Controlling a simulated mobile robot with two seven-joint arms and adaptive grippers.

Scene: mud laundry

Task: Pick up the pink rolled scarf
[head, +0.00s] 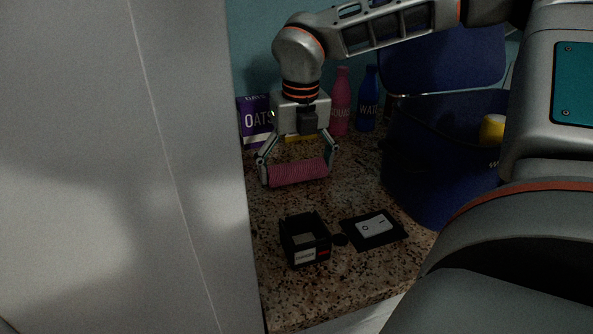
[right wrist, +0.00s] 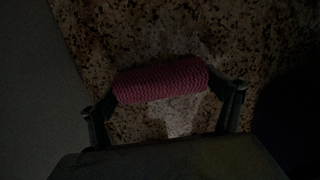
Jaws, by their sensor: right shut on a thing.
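The pink rolled scarf (head: 297,174) is a ribbed roll lying crosswise between the fingers of my right gripper (head: 298,168) in the head view. The fingers press on its two ends. In the right wrist view the scarf (right wrist: 160,82) spans between the two fingertips of the gripper (right wrist: 163,90), over the speckled counter. Whether the scarf touches the counter is hard to tell. My left gripper is not in view.
A purple oats box (head: 255,121), a pink bottle (head: 340,103) and a blue bottle (head: 368,99) stand behind. A dark blue bin (head: 425,165) is at right. A pale panel (head: 120,170) borders the left.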

